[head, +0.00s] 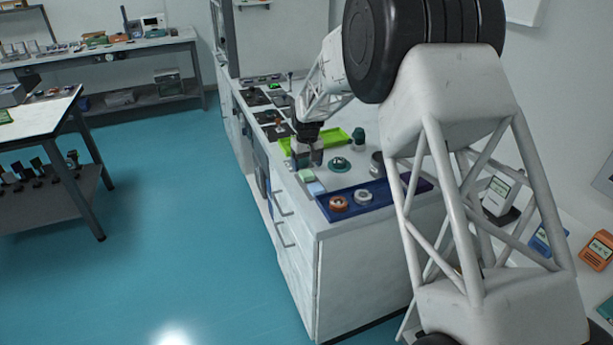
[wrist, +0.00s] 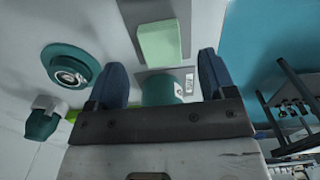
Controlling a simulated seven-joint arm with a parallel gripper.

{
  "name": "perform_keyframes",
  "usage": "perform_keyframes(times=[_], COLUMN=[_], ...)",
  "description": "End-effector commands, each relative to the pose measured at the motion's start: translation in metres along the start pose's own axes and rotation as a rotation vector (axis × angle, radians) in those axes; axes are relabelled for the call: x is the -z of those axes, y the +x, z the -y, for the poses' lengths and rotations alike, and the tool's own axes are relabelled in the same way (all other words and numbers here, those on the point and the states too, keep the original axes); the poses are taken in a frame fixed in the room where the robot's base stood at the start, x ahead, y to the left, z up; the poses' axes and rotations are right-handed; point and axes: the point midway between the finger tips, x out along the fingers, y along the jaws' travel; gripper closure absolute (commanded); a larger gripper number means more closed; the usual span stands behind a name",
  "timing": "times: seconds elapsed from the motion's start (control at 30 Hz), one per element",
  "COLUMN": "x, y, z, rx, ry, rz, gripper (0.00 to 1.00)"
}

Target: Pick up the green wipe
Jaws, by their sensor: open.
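A pale green block-like pad (head: 305,175), which looks like the green wipe, lies on the white bench top. It also shows in the wrist view (wrist: 160,43), beyond the fingertips and roughly centred between them. My gripper (head: 308,158) points down over the bench, just behind the pad in the head view. In the wrist view my gripper (wrist: 162,65) has its two blue fingers wide apart. A teal rounded item (wrist: 161,89) with a small label beside it shows between the fingers; contact cannot be told. The pad is apart from the fingers.
A pale blue pad (head: 316,188) lies beside the green one. A dark blue tray (head: 350,208) holds ring-shaped parts. A teal round mount (head: 339,164), a lime green tray (head: 335,141) and a dark green bottle (head: 358,136) stand close by. The bench edge is near on the left.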

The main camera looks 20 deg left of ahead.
Motion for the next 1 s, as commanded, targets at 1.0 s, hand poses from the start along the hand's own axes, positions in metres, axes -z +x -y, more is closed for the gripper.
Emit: perform_keyframes(times=[1.0], x=[0.002], y=[0.038], z=[0.001], rx=[0.000], ry=[0.000], rz=[0.001], gripper=[0.33])
